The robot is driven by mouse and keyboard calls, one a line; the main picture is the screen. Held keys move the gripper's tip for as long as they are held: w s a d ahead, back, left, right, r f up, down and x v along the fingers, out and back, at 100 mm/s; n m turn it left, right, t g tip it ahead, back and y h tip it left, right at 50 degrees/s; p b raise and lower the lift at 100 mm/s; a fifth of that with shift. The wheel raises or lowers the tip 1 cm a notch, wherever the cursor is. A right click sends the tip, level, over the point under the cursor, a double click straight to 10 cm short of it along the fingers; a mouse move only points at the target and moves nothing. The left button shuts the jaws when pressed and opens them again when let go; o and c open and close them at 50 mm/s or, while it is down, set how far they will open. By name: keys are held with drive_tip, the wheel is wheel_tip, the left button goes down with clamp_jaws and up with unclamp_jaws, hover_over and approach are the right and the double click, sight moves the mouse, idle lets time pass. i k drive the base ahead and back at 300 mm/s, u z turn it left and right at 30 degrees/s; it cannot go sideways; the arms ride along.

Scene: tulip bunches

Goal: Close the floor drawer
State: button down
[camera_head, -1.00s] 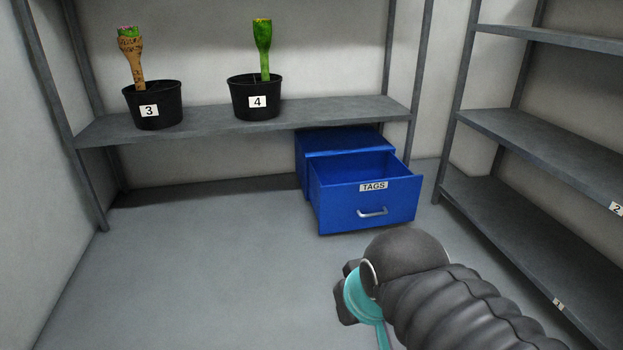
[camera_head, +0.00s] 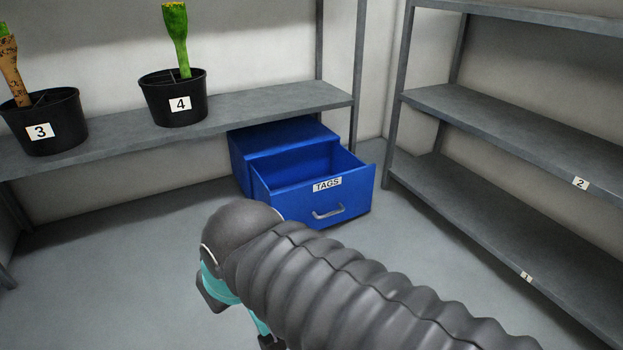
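The blue floor drawer (camera_head: 290,207) stands pulled open from its blue cabinet (camera_head: 285,135) on the floor, under the right end of the back shelf. Its front carries a TAGS label and a grey handle (camera_head: 328,212). The inside that shows looks empty. My arm reaches in from the lower right, in front of the drawer, with its dark rounded end left of the handle in the picture. My gripper (camera_head: 270,340) is mostly hidden behind the arm and at the lower edge, so its fingers cannot be read.
Pots 3 (camera_head: 62,116) and 4 (camera_head: 190,101), with bunches in them, stand on the back shelf (camera_head: 255,103). An empty shelf rack (camera_head: 480,195) stands close on the right. The floor (camera_head: 110,270) left of the drawer is clear.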

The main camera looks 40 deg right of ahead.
sight(322, 186)
drive_tip(key=z, duration=0.5)
drive_tip(key=i, duration=0.9)
drive_tip(key=z, duration=0.7)
